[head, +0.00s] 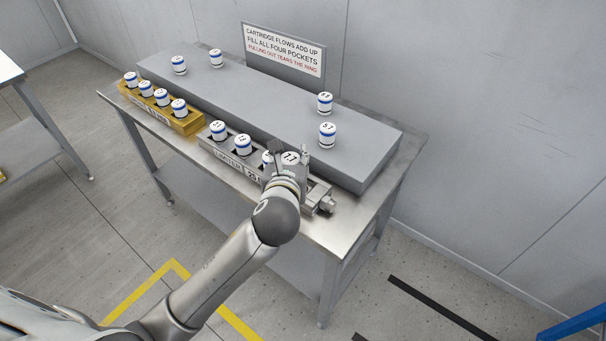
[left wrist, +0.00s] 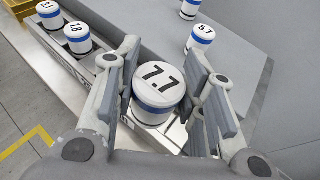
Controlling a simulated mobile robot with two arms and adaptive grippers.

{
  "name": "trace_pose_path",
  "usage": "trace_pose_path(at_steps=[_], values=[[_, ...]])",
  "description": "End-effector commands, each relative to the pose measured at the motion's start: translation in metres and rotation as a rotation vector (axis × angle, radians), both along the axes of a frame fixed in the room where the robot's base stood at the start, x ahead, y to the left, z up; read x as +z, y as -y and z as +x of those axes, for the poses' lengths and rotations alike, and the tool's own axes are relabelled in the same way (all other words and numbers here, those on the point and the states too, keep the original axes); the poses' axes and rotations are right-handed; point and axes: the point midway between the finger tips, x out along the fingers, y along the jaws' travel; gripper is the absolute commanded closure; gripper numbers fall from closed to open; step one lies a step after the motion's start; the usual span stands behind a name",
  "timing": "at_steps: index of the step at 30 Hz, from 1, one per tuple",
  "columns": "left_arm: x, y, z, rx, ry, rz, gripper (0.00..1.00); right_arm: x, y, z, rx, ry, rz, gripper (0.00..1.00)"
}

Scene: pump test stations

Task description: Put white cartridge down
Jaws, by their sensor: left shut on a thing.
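A white cartridge marked 7.7 (head: 290,158) with a blue band is at the right end of the grey pocket block (head: 205,142). It also shows in the left wrist view (left wrist: 159,90), upright between the two fingers. My left gripper (head: 286,166) is shut on it. The gripper and arm hide its lower part, so I cannot tell how deep it sits in a pocket. My right gripper is out of view.
A yellow block (head: 187,126) with several cartridges stands at the bench's left. On the raised grey shelf (head: 260,105) stand cartridges at the back left (head: 179,65) and right, one marked 5.7 (head: 327,134). A metal fitting (head: 323,204) juts out right of the pocket block. A sign (head: 284,52) stands behind.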

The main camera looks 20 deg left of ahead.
Motion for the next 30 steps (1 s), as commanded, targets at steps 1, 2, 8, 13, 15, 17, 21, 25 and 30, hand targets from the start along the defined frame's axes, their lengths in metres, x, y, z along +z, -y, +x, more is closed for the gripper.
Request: trace_pose_path(at_steps=[1, 2, 8, 13, 15, 17, 21, 25, 30], values=[[-0.014, 0.002, 0.007, 0.002, -0.006, 0.000, 0.90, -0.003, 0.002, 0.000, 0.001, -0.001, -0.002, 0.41], [-0.020, 0.004, 0.011, 0.001, -0.006, 0.000, 0.90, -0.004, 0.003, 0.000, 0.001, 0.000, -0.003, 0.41], [-0.044, 0.011, 0.032, 0.001, -0.002, 0.001, 0.90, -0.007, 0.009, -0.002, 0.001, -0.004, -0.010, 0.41], [-0.052, 0.014, 0.038, 0.001, -0.002, -0.001, 0.90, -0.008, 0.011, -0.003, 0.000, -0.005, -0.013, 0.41], [-0.059, 0.015, 0.042, 0.001, -0.003, 0.000, 0.90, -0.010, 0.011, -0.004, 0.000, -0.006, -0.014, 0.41], [-0.070, 0.015, 0.041, 0.001, -0.006, 0.001, 0.90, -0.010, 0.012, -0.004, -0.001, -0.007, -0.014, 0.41], [-0.085, 0.015, 0.041, 0.000, -0.004, 0.000, 0.90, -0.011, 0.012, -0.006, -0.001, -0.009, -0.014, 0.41], [-0.086, 0.015, 0.041, 0.000, -0.001, 0.001, 0.90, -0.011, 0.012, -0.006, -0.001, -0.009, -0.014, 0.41], [-0.087, 0.015, 0.041, 0.000, -0.001, 0.001, 0.90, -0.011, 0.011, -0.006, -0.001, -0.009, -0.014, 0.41]])
